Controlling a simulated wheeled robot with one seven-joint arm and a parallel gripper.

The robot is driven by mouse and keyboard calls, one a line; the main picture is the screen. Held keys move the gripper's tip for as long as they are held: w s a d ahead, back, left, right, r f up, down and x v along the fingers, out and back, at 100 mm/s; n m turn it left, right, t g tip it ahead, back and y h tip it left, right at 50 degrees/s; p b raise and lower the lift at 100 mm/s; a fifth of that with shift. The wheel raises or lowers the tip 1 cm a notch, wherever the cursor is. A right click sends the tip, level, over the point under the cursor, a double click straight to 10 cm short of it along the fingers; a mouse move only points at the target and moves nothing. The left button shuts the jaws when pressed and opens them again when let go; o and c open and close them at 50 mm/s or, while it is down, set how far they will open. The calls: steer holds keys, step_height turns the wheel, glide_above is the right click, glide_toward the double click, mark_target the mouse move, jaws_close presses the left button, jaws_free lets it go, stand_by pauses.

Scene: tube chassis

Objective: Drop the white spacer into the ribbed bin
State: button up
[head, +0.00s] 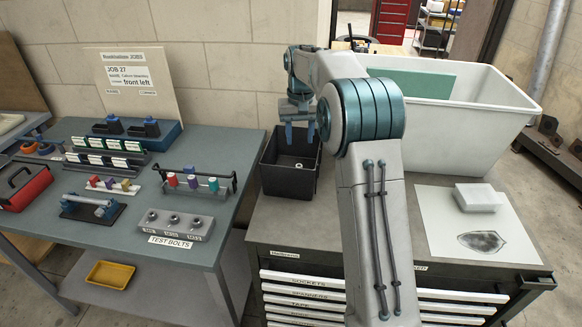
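My gripper (298,132) hangs over the black open-topped bin (284,187) on the cabinet top. Its two blue fingers point down and stand apart, with nothing visible between them. A small pale ring-shaped piece (299,166), which looks like the white spacer, lies inside the black bin, below the fingers. The piece is too small to make out in detail. The bin is the likely ribbed bin, but I cannot make out its ribs clearly. My arm hides the area to the bin's right.
A large white tub (480,125) stands behind my arm. A white block (478,197) lies on a paper sheet (440,230) at right. The left bench (110,220) holds racks, a test-bolt block (174,223) and a red toolbox (24,188). A gap separates bench and cabinet.

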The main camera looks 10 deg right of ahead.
step_height(320, 180, up, 14)
steer(key=p, duration=0.1)
stand_by(0.5)
stand_by(0.4)
steer(key=s+t, duration=0.2)
steer(key=s, duration=1.7)
steer(key=s+f, duration=0.5)
steer(key=s, duration=0.4)
steer(key=s+f+t, duration=0.1)
steer(key=s+f, duration=0.5)
steer(key=s, duration=0.3)
steer(key=shift+t, duration=0.3)
